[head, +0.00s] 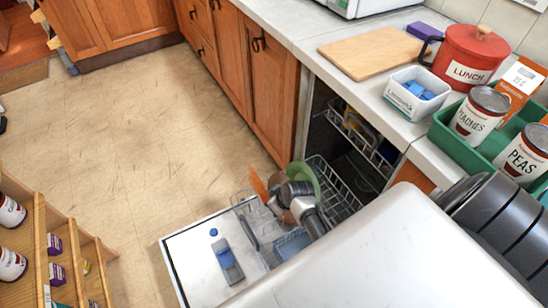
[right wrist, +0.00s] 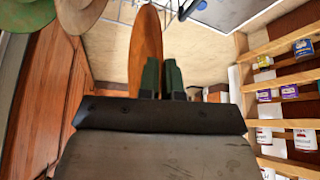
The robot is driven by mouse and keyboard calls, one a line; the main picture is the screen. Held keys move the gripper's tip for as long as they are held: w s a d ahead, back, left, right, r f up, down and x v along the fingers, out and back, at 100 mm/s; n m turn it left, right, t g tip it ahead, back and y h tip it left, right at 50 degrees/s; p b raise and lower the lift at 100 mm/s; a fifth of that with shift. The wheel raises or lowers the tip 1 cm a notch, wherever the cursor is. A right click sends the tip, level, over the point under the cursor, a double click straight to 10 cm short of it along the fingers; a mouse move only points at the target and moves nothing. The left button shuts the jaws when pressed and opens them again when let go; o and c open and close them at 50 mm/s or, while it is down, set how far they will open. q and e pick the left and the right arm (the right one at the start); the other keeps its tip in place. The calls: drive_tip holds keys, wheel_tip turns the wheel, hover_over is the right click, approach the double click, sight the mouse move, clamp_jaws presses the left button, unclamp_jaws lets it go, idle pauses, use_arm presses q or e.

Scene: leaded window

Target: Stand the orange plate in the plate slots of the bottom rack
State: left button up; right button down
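The orange plate (head: 258,186) stands on edge over the pulled-out bottom rack (head: 243,222) of the dishwasher. My left gripper is out of view.
A tan plate (right wrist: 78,14) stands beside the green one. The open dishwasher door (head: 195,262) lies below the rack. Wooden cabinets (head: 270,95) are behind, a wooden shelf (head: 45,250) is at left. The counter holds a cutting board (head: 370,52) and a red pot (head: 468,55).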

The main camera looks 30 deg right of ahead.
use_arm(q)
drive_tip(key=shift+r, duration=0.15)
use_arm(e)
drive_tip(key=shift+r, duration=0.1)
drive_tip(key=shift+p, duration=0.35)
wheel_tip(320, 180, down, 4)
drive_tip(key=b, duration=0.3)
drive_tip(key=shift+r, duration=0.2)
drive_tip(key=shift+f, duration=0.35)
wheel_tip(320, 180, down, 2)
drive_tip(key=shift+b, duration=1)
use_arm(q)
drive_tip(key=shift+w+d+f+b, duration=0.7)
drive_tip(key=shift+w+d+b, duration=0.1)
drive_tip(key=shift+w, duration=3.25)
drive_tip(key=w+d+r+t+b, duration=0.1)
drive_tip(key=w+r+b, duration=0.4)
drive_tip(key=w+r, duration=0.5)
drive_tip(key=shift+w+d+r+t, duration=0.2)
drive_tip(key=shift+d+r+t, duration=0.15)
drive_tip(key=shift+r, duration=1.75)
use_arm(e)
wheel_tip(320, 180, down, 9)
